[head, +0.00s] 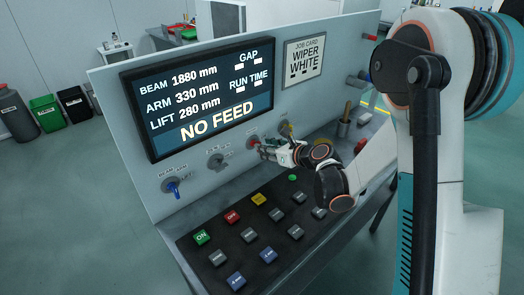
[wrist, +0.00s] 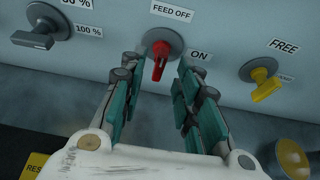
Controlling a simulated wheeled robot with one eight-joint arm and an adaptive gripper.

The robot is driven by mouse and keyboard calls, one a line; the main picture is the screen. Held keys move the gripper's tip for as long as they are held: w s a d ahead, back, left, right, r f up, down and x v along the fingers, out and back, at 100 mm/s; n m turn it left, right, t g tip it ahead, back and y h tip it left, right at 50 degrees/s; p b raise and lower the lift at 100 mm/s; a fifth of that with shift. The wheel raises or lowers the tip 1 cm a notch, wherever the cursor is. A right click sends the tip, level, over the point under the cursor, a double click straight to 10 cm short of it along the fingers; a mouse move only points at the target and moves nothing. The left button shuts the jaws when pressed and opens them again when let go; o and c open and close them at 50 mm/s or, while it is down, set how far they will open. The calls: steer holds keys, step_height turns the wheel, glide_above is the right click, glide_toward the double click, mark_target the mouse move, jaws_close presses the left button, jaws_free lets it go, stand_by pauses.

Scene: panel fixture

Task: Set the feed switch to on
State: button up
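The feed switch (wrist: 159,60) is a red knob on a round grey base on the panel. The label FEED OFF is above it and ON is to its lower right. Its red handle stands nearly upright in the wrist view, its lower end tilted slightly left. In the head view the switch (head: 253,141) is partly hidden by my gripper (head: 263,150). In the wrist view my gripper (wrist: 157,72) is open, with one finger on each side of the handle. The fingers look apart from it; depth is hard to judge.
A yellow knob (wrist: 266,86) is at the right and a grey knob (wrist: 40,36) at the left. A blue knob (head: 173,188) is farther left. The screen (head: 198,95) reads NO FEED. A button console (head: 250,265) juts out below the panel.

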steer(key=shift+b+x, duration=0.3)
steer(key=shift+x, duration=1.25)
jaws_close()
steer(key=m+y+b, duration=0.1)
steer(key=m+y, duration=0.1)
steer(key=m, duration=0.2)
steer(key=m+y+b, duration=0.1)
steer(key=m+y, duration=0.2)
steer(key=m, duration=0.2)
steer(key=d+f+m+g+y+b, duration=0.1)
steer(key=m+y, duration=0.1)
steer(key=m, duration=0.2)
steer(key=shift+w, duration=0.35)
steer(key=shift+m, duration=0.3)
